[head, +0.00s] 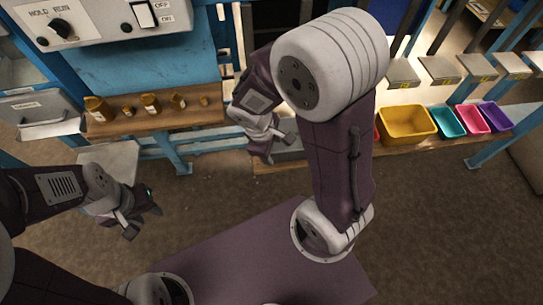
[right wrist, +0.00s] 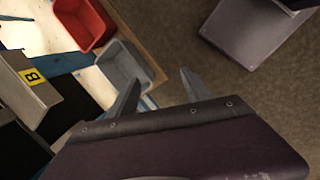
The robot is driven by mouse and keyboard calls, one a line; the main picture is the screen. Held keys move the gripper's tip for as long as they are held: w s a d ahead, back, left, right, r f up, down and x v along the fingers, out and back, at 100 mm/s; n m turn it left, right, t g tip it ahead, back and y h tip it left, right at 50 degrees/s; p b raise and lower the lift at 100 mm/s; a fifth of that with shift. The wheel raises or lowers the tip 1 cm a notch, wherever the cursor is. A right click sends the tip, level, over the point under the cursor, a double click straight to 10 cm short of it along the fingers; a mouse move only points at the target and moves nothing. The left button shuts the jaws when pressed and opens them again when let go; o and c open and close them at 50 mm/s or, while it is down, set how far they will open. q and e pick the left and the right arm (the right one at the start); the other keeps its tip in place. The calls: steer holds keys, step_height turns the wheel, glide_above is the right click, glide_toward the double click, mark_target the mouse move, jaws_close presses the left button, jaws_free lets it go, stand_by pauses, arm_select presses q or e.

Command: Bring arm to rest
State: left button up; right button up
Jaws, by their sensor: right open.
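My right arm rises across the middle of the head view and bends back down to my right gripper (head: 277,146), which hangs in front of the shelf. In the right wrist view its two fingers (right wrist: 160,88) are apart with nothing between them. A grey bin and bare floor lie beyond the fingertips. My left gripper (head: 142,216) is low at the left in the head view, over the floor. Its fingers look apart and empty. No sack shows in either view.
A control box (head: 75,22) with a knob and switch is at top left. Several small brown bottles (head: 150,103) stand on a wooden shelf (head: 190,112). Yellow (head: 406,140), teal (head: 447,121), pink (head: 472,119) and purple (head: 496,116) bins line the right. A red bin (right wrist: 84,22) and grey bin (right wrist: 122,66) show too.

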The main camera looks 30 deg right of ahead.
steer(key=s+m+y, duration=0.1)
steer(key=m, duration=0.2)
steer(key=s+a+m+y, duration=0.1)
steer(key=m, duration=0.2)
steer(key=s+m+y, duration=0.1)
steer(key=m, duration=0.2)
steer(key=shift+s+a+r, duration=0.35)
steer(key=shift+s, duration=0.05)
step_height(320, 180, up, 6)
steer(key=p, duration=0.6)
steer(key=shift+r, duration=0.1)
stand_by(0.5)
